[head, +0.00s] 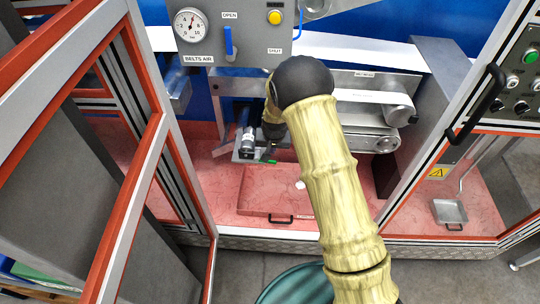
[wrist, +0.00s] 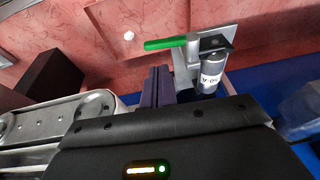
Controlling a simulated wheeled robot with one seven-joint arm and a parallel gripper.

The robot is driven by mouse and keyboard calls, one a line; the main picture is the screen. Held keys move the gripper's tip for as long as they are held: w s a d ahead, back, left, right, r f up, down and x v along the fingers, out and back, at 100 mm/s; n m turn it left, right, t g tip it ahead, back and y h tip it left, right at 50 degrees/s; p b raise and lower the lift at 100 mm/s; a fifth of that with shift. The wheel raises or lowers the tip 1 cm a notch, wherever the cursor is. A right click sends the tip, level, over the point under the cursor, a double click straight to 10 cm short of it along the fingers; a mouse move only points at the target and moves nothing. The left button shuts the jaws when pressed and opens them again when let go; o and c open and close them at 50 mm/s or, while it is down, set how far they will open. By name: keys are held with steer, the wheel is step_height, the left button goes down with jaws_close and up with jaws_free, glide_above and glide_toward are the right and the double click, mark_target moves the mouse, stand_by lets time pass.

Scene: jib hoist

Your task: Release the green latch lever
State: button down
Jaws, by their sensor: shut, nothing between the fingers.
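The green latch lever (wrist: 165,43) lies almost level in the wrist view, joined at its right end to a grey metal bracket (wrist: 182,62). In the head view only a small green piece (head: 271,161) of it shows below my gripper. My gripper's purple fingers (wrist: 158,84) are shut together and empty. Their tips appear just below the lever in the wrist view, with a visible gap between. In the head view my arm hides most of the gripper. A silver cylinder with a label (wrist: 211,72) stands right of the bracket; it also shows in the head view (head: 248,140).
A red panel (head: 258,190) with a black handle and a white knob (head: 300,185) lies below the lever. A belt unit (head: 370,140) is to the right. An open framed door (head: 165,130) stands left. A gauge panel (head: 235,45) hangs above.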

mark_target(270, 160)
steer(key=shift+w+a+f+p, duration=0.1)
steer(key=shift+a+f+p, duration=0.1)
steer(key=shift+f, duration=0.95)
steer(key=shift+a+f+p, duration=0.1)
steer(key=shift+f+p, duration=0.05)
steer(key=shift+f, duration=1)
steer(key=shift+w+f+b, duration=0.1)
steer(key=shift+f+b, duration=0.1)
steer(key=shift+b, duration=0.2)
